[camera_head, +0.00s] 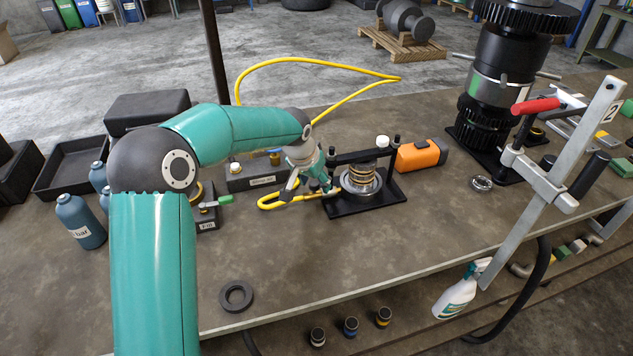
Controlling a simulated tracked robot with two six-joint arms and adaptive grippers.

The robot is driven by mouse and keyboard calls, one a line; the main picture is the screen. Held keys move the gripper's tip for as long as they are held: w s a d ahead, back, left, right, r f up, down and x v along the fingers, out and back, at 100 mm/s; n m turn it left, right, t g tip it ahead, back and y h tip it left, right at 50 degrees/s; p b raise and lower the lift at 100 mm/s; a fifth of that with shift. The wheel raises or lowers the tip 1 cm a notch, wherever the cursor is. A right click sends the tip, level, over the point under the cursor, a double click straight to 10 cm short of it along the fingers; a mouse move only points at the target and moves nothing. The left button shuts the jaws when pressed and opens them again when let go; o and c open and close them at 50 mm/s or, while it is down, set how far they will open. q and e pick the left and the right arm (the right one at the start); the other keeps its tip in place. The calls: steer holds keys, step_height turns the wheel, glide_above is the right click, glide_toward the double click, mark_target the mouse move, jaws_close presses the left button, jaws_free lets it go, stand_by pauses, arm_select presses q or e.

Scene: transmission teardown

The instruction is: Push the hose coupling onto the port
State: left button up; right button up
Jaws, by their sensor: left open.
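The yellow hose (320,63) arches up behind my left arm. A yellow length also lies on the bench around my left gripper, with a bend at its left end. My left gripper (309,188) is open, pointing down over this length, just left of the black stand with the coil spring. I cannot make out the hose coupling; the gripper may hide it. A dark block (250,181) with a label and small fittings on top stands behind and left of the gripper. I cannot tell which fitting is the port. My right gripper is not in view.
The black spring stand (370,205) is close on the gripper's right, with an orange box (421,155) beyond. A small block with a green lever (225,199) stands left. A dark ring (236,296) lies near the front edge. A clamp (550,180) rises at right.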

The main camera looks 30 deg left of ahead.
arm_select(q)
steer(key=v, duration=1.1)
steer(key=shift+r, duration=0.4)
